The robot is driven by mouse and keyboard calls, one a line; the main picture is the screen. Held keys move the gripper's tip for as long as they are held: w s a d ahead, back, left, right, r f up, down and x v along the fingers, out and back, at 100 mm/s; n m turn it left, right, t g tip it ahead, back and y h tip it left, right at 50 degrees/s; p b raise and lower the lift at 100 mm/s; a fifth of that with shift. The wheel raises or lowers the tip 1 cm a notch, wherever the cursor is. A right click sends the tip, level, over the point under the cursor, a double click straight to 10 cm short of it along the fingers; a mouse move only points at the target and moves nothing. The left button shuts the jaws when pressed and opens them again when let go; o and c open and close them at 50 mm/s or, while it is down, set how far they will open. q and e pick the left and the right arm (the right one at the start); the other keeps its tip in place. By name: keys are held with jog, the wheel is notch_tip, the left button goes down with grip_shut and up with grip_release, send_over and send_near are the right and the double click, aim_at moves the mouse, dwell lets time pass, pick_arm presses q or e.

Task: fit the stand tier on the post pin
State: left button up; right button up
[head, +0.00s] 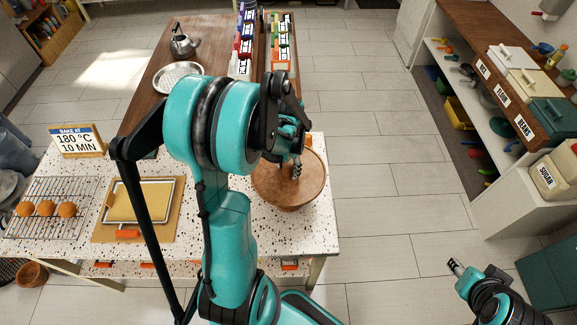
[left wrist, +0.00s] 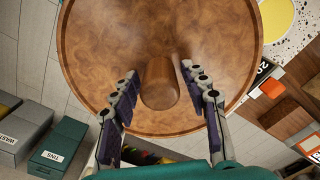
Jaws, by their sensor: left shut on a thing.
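The stand tier, a round brown wooden disc (head: 275,187), shows at the right end of the speckled counter in the head view. It fills the upper middle of the left wrist view (left wrist: 100,45), with a short wooden cylinder (left wrist: 159,85) at its centre. My left gripper (head: 297,168) is above the disc, its fingers (left wrist: 160,95) on either side of the cylinder and shut on it. I cannot make out the post pin; the disc or my arm may hide it. My right gripper (head: 456,267) is low at the right over the floor; its finger gap is unclear.
The speckled counter (head: 320,235) holds a wire rack (head: 70,190) with buns, a framed tray (head: 150,200) and a baking sign (head: 77,140). A brown table (head: 145,100) behind bears a kettle (head: 182,42) and labelled boxes (head: 280,45). Shelves stand right; floor between is clear.

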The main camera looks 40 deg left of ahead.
pick_arm(q)
jog(key=shift+f+b, duration=0.3)
jog(key=shift+f, duration=0.05)
jog(key=o, duration=2.1)
jog(key=shift+o, duration=0.2)
notch_tip(320, 180, up, 12)
jog(key=shift+r, duration=0.1)
